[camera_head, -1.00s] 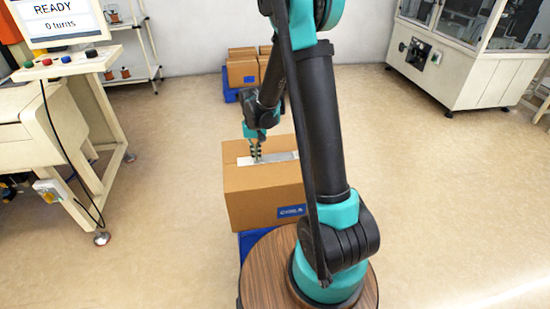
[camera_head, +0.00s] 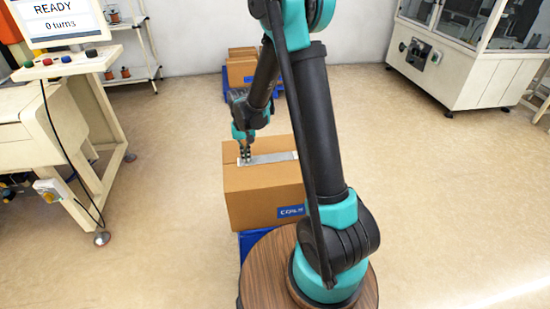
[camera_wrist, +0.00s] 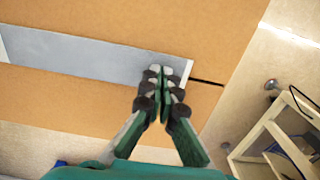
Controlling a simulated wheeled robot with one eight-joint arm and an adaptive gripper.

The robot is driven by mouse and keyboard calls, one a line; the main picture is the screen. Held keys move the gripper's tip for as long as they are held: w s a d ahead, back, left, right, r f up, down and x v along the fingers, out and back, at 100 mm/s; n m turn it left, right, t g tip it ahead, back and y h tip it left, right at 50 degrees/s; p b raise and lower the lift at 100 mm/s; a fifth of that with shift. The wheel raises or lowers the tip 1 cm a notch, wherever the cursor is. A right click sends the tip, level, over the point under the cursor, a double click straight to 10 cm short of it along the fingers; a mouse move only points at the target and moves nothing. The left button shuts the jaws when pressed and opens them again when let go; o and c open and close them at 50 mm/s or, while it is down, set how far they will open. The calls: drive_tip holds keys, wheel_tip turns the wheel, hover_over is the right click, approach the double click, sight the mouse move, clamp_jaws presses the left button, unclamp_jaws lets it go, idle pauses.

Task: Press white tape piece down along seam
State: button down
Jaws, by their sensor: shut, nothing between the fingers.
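A cardboard box (camera_head: 262,185) stands in front of me, its top flaps closed. A grey-white tape piece (camera_head: 272,158) lies along the seam on the box top; it also shows in the wrist view (camera_wrist: 80,56). Its one end has a white edge, and a short dark stretch of seam (camera_wrist: 207,82) shows beyond it. My gripper (camera_head: 245,160) is shut and empty, its fingertips at the left end of the tape. In the wrist view the fingertips (camera_wrist: 160,72) overlap the tape near that end. I cannot tell whether they touch it.
A blue support (camera_head: 250,244) shows under the box. More boxes (camera_head: 241,70) stand behind it. A control bench with a screen (camera_head: 55,18) is at the left, a cream machine (camera_head: 450,60) at the back right. Open floor lies on both sides.

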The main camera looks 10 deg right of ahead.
drive_tip(key=shift+r, duration=3.5)
drive_tip(key=shift+d, duration=0.1)
drive_tip(key=shift+s+d+r, duration=0.1)
drive_tip(key=shift+s+d, duration=0.05)
drive_tip(key=shift+d, duration=0.05)
drive_tip(key=s+d+t, duration=0.2)
drive_tip(key=s+d, duration=0.5)
drive_tip(key=s, duration=0.4)
drive_tip(key=s+d+t, duration=0.2)
drive_tip(key=s+d, duration=0.5)
drive_tip(key=s, duration=0.3)
drive_tip(key=shift+s+d+r, duration=0.15)
drive_tip(key=shift+s+d, duration=0.15)
drive_tip(key=shift+s, duration=0.05)
